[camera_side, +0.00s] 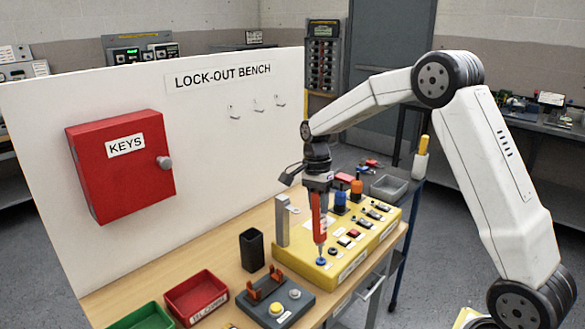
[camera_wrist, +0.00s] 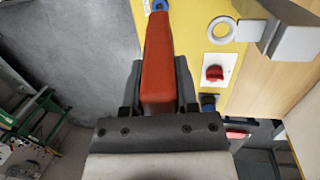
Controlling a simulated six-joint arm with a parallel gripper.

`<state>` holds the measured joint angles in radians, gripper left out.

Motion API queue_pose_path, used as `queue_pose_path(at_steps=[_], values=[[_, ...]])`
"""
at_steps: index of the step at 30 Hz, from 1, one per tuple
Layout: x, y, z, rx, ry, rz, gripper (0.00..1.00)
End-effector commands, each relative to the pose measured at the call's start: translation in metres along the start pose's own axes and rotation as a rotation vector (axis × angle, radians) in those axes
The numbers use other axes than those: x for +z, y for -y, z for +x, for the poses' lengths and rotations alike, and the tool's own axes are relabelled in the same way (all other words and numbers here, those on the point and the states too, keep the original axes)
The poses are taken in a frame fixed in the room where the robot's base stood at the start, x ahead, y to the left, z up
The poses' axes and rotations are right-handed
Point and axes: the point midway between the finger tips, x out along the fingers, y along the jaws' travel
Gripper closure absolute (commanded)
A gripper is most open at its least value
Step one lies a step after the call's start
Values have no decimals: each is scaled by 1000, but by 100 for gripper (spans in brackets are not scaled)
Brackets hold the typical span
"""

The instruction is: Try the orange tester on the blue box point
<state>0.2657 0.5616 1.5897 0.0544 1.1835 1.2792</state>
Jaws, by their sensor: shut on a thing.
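My gripper (camera_side: 318,190) is shut on the orange tester (camera_side: 319,217) and holds it upright, tip down, over the near left end of the yellow box (camera_side: 290,258). The blue point (camera_side: 321,261) on the box is right under the tester's thin tip. I cannot tell whether tip and point touch. In the wrist view, the orange tester (camera_wrist: 158,60) lies between the two dark fingers of my gripper (camera_wrist: 158,90). The blue point (camera_wrist: 160,5) shows at the top edge, at the tester's far end, which hides part of it.
A grey upright post (camera_side: 282,222) stands close left of the tester. A black cup (camera_side: 251,250), red tray (camera_side: 226,298), green tray (camera_side: 145,318) and grey block (camera_side: 290,311) stand left and in front.

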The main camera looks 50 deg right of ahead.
Motion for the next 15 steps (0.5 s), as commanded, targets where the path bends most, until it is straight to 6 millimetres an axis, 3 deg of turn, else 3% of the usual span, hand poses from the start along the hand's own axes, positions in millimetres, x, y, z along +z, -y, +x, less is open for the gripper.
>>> queue_pose_path(at_steps=[15], values=[[2, -4, -22, -1, 0, 0, 100]])
